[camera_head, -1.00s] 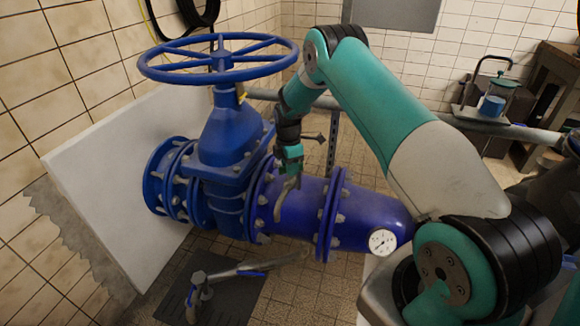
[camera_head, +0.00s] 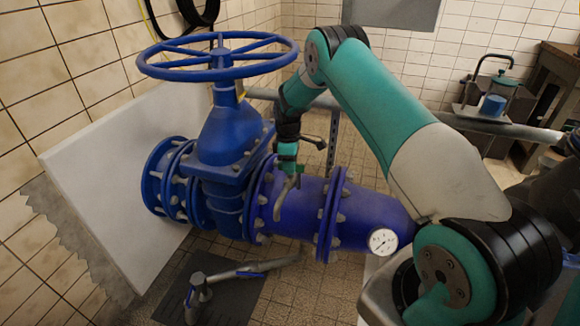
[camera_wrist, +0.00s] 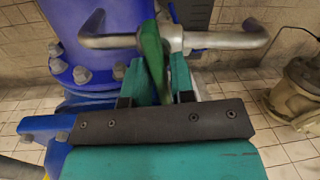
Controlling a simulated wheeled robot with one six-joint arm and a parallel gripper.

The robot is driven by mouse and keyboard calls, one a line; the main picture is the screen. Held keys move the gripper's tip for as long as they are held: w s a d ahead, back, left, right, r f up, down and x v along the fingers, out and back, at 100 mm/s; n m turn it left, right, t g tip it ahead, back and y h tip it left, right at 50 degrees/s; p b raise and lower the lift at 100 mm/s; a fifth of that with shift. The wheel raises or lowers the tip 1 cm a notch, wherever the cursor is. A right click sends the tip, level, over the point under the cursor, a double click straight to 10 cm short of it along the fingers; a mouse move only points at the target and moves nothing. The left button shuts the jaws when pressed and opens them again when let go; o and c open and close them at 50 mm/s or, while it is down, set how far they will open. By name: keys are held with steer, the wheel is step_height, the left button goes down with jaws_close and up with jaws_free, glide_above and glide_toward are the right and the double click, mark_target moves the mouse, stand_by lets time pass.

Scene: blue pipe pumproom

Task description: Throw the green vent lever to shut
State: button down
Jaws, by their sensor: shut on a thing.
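The green vent lever (camera_wrist: 153,48) stands between the two fingers of my gripper (camera_wrist: 158,78) in the wrist view. My gripper is shut on it. The lever's upper end lies by a bare metal fitting with bent grey arms (camera_wrist: 235,40) to either side. In the head view my gripper (camera_head: 287,160) hangs over the flanged part of the blue pipe (camera_head: 355,215). The green lever cannot be told apart from my teal gripper there. A bent, pale metal handle (camera_head: 284,198) shows just below the fingers.
A blue valve with a large handwheel (camera_head: 219,58) stands left of my gripper. A pressure gauge (camera_head: 382,242) sits on the pipe end. A grey fitting with a long arm (camera_head: 240,272) stands on a dark floor mat. A brass-coloured fitting (camera_wrist: 298,92) is at right in the wrist view.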

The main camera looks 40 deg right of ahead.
steer(key=shift+w+m, duration=0.1)
steer(key=shift+m, duration=0.9)
steer(key=shift+r, duration=0.1)
steer(key=c, duration=1.2)
jaws_free()
steer(key=shift+o, duration=0.2)
step_height(320, 180, up, 7)
steer(key=shift+w+d+r+b, duration=0.2)
steer(key=shift+w+b, duration=0.15)
steer(key=shift+w, duration=0.05)
